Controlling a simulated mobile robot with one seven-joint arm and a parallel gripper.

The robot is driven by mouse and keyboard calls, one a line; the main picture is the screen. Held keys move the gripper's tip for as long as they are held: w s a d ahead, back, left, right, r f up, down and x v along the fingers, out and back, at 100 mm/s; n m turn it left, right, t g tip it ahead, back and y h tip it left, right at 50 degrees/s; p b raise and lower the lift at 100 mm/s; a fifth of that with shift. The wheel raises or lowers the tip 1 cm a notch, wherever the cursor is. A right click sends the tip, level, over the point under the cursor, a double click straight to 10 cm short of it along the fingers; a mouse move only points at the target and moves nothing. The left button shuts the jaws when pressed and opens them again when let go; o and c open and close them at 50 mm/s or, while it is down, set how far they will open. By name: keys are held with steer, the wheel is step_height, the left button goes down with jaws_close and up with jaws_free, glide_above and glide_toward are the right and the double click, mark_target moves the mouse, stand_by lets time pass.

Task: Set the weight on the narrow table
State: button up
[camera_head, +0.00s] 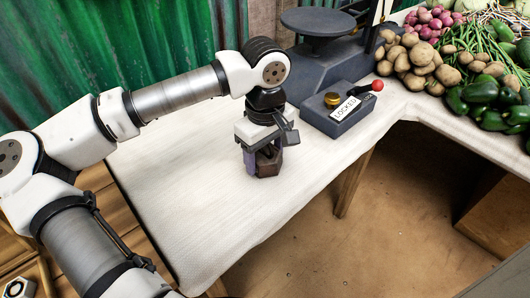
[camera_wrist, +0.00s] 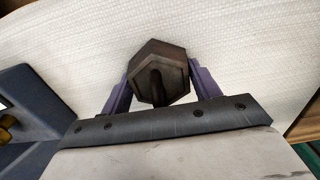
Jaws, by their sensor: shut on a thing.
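The weight (camera_head: 268,162) is a dark brown hexagonal block, held low over or on the white-covered table (camera_head: 200,215). I cannot tell whether its base touches the cloth. My gripper (camera_head: 262,160) points down with its purple fingers on either side of the weight. In the wrist view, the weight (camera_wrist: 158,72) sits between the two fingers of my gripper (camera_wrist: 158,85), with a dark knob or post on its near face. My gripper is shut on it. The white cloth fills the background behind it.
A dark scale (camera_head: 325,50) and a grey box with a "LOCKED" label (camera_head: 345,108), a brass knob and a red-tipped lever stand right of my gripper. Potatoes (camera_head: 410,58), onions and green peppers (camera_head: 485,98) lie at the far right. The table's left and front parts are clear.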

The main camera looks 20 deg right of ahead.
steer(key=shift+f, duration=0.1)
steer(key=o, duration=1.8)
steer(key=shift+c, duration=0.2)
step_height(320, 180, up, 12)
steer(key=shift+r+p, duration=0.15)
steer(key=shift+p, duration=0.55)
